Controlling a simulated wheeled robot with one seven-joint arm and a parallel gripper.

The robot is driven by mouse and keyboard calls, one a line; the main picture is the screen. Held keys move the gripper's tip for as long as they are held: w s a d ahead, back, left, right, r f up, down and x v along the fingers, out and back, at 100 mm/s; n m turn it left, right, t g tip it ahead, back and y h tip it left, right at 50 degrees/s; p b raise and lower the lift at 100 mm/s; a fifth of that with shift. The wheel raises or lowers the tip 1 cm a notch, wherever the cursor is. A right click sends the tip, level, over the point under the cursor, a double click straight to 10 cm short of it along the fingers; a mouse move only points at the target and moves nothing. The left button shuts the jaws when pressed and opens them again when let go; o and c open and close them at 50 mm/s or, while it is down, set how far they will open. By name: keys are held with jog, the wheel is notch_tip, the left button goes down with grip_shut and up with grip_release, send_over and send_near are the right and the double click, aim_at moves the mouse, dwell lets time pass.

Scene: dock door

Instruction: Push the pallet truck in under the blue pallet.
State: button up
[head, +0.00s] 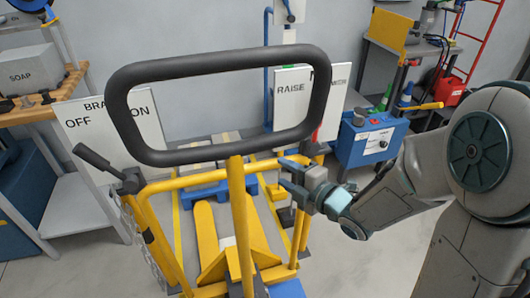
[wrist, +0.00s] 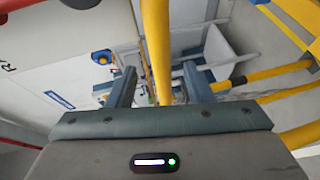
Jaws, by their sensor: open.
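The yellow pallet truck (head: 240,225) stands in front of me, its black loop handle (head: 218,158) nearest. Its two forks (head: 204,232) point away from me, towards the blue pallet (head: 251,190). The pallet lies on the floor beyond and carries boxes; the truck's frame partly hides it. The fork tips look close to the pallet's near side; I cannot tell if they reach under it. My gripper (head: 287,174) is open beside the truck's right side. In the wrist view a yellow bar (wrist: 155,45) shows between its fingers (wrist: 160,85); I see no contact.
A brake sign (head: 105,122) with a black lever (head: 97,160) is at left, a raise sign (head: 297,100) at right. A blue machine (head: 370,140) stands right. Yellow floor lines flank the pallet.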

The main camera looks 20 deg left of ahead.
aim_at(265, 162)
jog(key=shift+a+r+p, duration=0.15)
jog(key=shift+a+p, duration=0.05)
jog(key=shift+p, duration=0.7)
jog(key=x, duration=0.8)
jog(key=shift+w+f+p, duration=0.2)
jog(key=shift+f+p, duration=0.15)
grip_shut()
